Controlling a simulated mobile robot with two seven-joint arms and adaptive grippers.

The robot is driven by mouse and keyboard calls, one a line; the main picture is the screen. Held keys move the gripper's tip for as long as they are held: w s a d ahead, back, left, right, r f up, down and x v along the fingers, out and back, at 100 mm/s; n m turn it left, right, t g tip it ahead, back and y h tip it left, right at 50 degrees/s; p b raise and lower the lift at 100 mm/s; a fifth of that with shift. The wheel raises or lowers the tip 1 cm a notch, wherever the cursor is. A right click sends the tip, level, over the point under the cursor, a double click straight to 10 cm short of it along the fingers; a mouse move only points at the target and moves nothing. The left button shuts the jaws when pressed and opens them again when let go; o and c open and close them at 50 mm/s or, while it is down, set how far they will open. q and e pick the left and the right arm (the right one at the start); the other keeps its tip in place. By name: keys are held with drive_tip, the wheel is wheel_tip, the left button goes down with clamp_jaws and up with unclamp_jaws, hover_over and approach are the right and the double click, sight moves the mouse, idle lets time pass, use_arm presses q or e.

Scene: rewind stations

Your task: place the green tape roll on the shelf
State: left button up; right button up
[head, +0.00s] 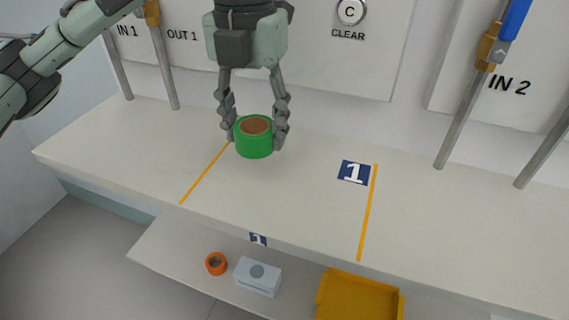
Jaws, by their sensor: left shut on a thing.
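The green tape roll (254,145) has a brown core and is held upright, its opening facing up, in the head view. My left gripper (255,134) is shut on it, one finger on each side. The roll is over the white worktop, near the left orange line; whether it touches the surface I cannot tell. The shelf (165,255) is the lower white board below the worktop's front edge, with a blue "1" label (258,239) above it. My right gripper is not in view.
On the shelf are an orange roll (216,264), a light grey box (258,276) and a yellow bin (358,298). The worktop (290,205) between the orange lines is clear apart from a flat "1" marker (353,172). Grey posts and a panel with a "C" button (351,11) stand behind.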

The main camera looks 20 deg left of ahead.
use_arm(q)
hover_over(284, 181)
wheel_tip(284, 181, down, 3)
drive_tip(key=shift+r, duration=0.2)
wheel_tip(284, 181, down, 3)
drive_tip(key=shift+f, duration=0.45)
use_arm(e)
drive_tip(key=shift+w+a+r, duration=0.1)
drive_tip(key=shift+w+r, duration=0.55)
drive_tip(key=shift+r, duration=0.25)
use_arm(q)
drive_tip(key=shift+f, duration=0.1)
drive_tip(key=o, duration=1.1)
drive_tip(key=shift+o, duration=0.2)
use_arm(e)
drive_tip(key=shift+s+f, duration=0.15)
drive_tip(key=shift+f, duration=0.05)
